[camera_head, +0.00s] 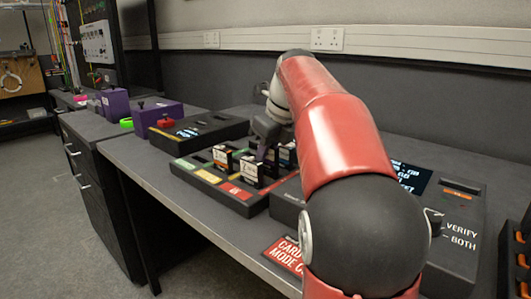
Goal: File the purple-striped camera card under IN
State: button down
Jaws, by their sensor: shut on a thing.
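My gripper (267,151) points down over the black card tray (205,188), among the upright cards. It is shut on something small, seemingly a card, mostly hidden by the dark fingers. I cannot make out a purple stripe on it. Dark cards with white labels stand in the tray: one at the left (222,157), one nearer the front (251,171), and one with a bluish label behind my gripper (286,155). Green, yellow and red label strips (236,191) run along the tray's front. Their words are too small to read surely.
Purple boxes (157,112) stand farther left. A console marked VERIFY and BOTH (459,231) is at right, partly behind my arm.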

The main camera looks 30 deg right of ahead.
jog(key=shift+f, duration=0.65)
dwell(0.6)
jog(key=c, duration=1.3)
grip_release()
jog(key=shift+o, duration=1.4)
jog(key=shift+r, duration=0.1)
notch_tip(320, 180, up, 3)
jog(key=shift+f+p, duration=0.15)
jog(key=shift+p, duration=1.05)
jog(key=shift+r, duration=2.3)
